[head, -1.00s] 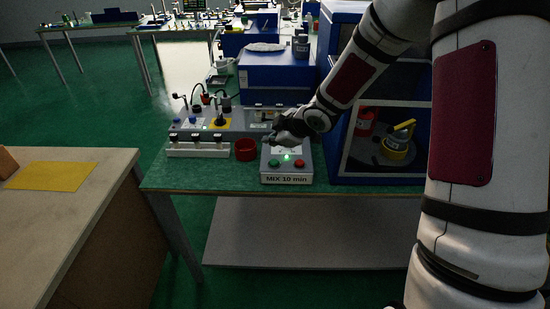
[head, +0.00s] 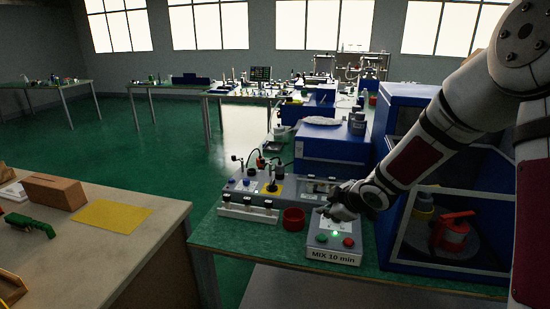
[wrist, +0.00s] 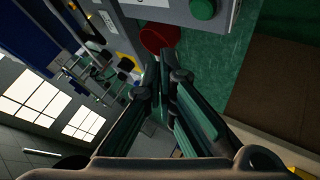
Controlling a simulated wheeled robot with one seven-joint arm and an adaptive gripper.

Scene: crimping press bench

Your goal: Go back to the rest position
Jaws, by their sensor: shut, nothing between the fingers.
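My gripper (head: 335,206) is shut and empty in the head view, just above the back of a grey control box labelled "MIX 10 min" (head: 332,256). The box has a green button, a red button and a lit green lamp. In the wrist view my gripper's fingers (wrist: 160,62) are together, with the box's green button (wrist: 203,8) at the top. A red round cup (head: 293,219) stands left of the box; it also shows beyond the fingertips in the wrist view (wrist: 160,40).
A blue cabinet (head: 440,265) with red and yellow items inside stands right of the box. A grey unit with white clamps (head: 248,207) stands left. A blue box (head: 330,172) is behind. A beige table (head: 130,250) is at left, with green floor between.

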